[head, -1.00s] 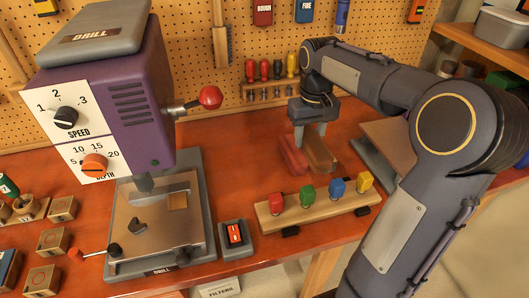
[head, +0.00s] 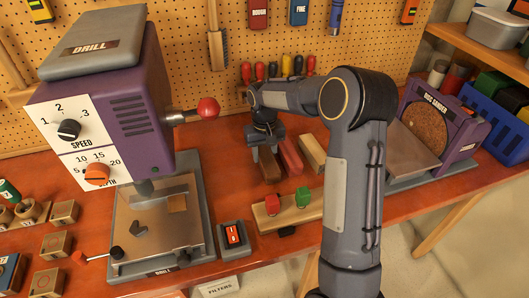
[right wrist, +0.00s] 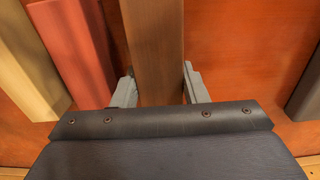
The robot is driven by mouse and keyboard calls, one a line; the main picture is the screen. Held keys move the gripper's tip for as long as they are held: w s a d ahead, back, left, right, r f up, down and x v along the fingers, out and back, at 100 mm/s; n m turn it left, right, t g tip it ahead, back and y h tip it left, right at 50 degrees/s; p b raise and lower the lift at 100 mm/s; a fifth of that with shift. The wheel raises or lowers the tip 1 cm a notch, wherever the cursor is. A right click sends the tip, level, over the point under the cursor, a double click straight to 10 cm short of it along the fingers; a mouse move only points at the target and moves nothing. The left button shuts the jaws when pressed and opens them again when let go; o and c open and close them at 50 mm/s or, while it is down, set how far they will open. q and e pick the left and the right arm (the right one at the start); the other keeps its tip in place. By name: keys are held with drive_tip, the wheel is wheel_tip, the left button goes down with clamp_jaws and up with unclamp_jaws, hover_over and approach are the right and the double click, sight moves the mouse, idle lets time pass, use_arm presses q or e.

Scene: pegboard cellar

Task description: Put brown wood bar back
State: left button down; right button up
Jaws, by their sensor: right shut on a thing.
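My right gripper (head: 264,150) is shut on the brown wood bar (head: 270,170), which lies lengthwise beside the red bar (head: 290,155). In the right wrist view the brown wood bar (right wrist: 155,50) runs between the two grey fingertips, and the red bar (right wrist: 75,50) lies to its left, apart from it. A tan bar (head: 312,150) is on the far side of the red one. The brown bar is at or just above the table; I cannot tell whether it touches. My left gripper is not in view.
A drill press (head: 110,95) stands at the left, with a red switch box (head: 233,236) beside it. A wooden holder (head: 270,222) with coloured pegs is in front of the bars, partly behind my arm. A disc sander (head: 440,125) stands at the right.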

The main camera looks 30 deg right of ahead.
drive_tip(key=shift+f, duration=0.2)
drive_tip(key=shift+f, duration=0.15)
drive_tip(key=o, duration=1.2)
drive_tip(key=shift+c, duration=0.2)
